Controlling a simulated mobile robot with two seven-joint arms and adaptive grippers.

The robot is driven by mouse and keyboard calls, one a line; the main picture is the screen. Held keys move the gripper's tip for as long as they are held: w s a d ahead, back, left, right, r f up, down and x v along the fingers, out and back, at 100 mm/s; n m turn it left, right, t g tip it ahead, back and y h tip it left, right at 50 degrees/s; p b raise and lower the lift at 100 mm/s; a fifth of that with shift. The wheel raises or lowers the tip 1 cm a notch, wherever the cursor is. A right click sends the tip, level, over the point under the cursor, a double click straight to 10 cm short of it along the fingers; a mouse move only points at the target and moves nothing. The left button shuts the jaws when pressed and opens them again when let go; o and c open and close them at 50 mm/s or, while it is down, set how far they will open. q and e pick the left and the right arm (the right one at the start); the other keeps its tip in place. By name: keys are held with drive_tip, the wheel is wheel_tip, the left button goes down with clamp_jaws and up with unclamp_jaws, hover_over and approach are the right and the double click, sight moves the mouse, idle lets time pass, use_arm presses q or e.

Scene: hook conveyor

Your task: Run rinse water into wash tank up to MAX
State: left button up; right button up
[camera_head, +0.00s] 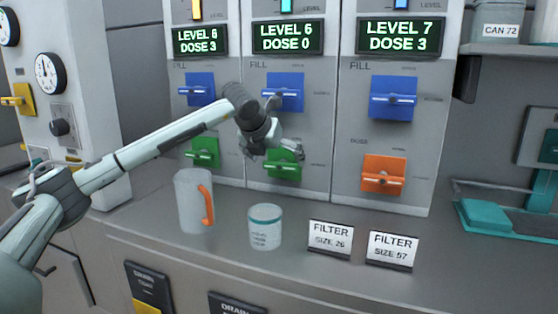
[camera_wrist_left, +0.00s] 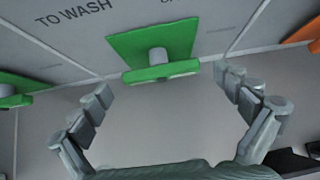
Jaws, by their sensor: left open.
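Three wall panels carry lit displays: LEVEL 6 DOSE 3 (camera_head: 200,41), LEVEL 6 DOSE 0 (camera_head: 288,36) and LEVEL 7 DOSE 3 (camera_head: 401,36). Each has a blue FILL handle, left (camera_head: 200,90), middle (camera_head: 284,92) and right (camera_head: 393,98). Below are a left green handle (camera_head: 203,152), a middle green handle (camera_head: 285,164) and an orange handle (camera_head: 384,174). My left gripper (camera_head: 272,148) is at the middle green handle. In the left wrist view, my open left gripper (camera_wrist_left: 162,85) has its fingers apart, with a green handle (camera_wrist_left: 160,73) ahead between them; TO WASH lettering (camera_wrist_left: 75,12) is beside it.
On the counter (camera_head: 300,275) stand a grey jug (camera_head: 190,200) with an orange handle, a white canister (camera_head: 265,228) and two cards, FILTER SIZE 26 (camera_head: 330,238) and FILTER SIZE 57 (camera_head: 391,249). A teal device (camera_head: 485,216) is at the right. Gauges (camera_head: 48,73) are at the left.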

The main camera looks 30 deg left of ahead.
use_arm(q)
drive_tip(key=shift+x, duration=0.85)
use_arm(e)
drive_tip(key=shift+f, duration=0.25)
use_arm(q)
drive_tip(key=c, duration=1)
drive_tip(key=shift+a, duration=0.1)
drive_tip(key=b, duration=0.1)
drive_tip(key=n+h+b, duration=0.1)
drive_tip(key=b, duration=0.1)
drive_tip(key=shift+a+f+t+h, duration=0.2)
drive_tip(key=shift+f+t+h, duration=0.05)
drive_tip(key=shift+t+h, duration=0.05)
drive_tip(key=h+b, duration=0.1)
drive_tip(key=n+h+b, duration=0.1)
drive_tip(key=b, duration=0.1)
drive_tip(key=shift+s+a+r+n+t+h, duration=0.1)
drive_tip(key=shift+a+n+t+h, duration=0.2)
drive_tip(key=shift+t+h, duration=0.1)
drive_tip(key=shift+b, duration=0.35)
drive_tip(key=shift+r+h, duration=0.1)
drive_tip(key=shift+h, duration=0.2)
use_arm(e)
wheel_tip(320, 180, up, 15)
drive_tip(key=w+a+t, duration=0.1)
drive_tip(key=t, duration=0.1)
drive_tip(key=shift+a, duration=0.25)
